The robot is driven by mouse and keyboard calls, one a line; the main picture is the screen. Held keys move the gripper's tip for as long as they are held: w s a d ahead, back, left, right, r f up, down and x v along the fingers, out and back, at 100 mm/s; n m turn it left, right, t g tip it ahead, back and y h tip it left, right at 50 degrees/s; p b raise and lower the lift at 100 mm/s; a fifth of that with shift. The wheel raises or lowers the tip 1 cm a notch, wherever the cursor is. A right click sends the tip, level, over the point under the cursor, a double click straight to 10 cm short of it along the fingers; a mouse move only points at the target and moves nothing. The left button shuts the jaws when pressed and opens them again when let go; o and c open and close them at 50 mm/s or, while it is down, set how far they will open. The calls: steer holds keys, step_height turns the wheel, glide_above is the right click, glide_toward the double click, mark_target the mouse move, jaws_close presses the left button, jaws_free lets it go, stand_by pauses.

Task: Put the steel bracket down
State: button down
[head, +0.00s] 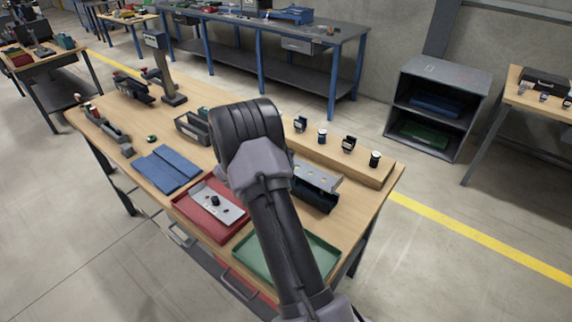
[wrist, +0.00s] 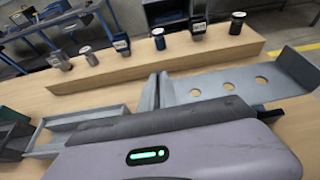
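The steel bracket (wrist: 228,88) is a grey plate with three round holes and upturned ends, at the right of the wrist view. My gripper (wrist: 158,90) appears closed on its left upright end, holding the plate out to the right. In the head view the bracket (head: 316,175) shows right of my arm, over a dark open bin (head: 316,199); any gap between them is hard to judge. The gripper's fingers are hidden behind my arm in the head view.
A red tray (head: 188,211) holds another holed metal plate with a small black part. A green tray (head: 262,267) lies at the front, partly behind my arm. Blue mats (head: 167,169) lie left. A wooden riser (head: 372,172) with several small items stands behind; a grey bin (head: 187,129) is nearby.

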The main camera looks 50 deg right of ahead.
step_height(320, 180, down, 3)
steer(key=shift+f+b, duration=0.1)
steer(key=shift+b, duration=0.3)
steer(key=shift+f+b, duration=0.5)
steer(key=shift+b, duration=0.05)
steer(key=c, duration=1.6)
jaws_free()
steer(key=shift+a, duration=0.1)
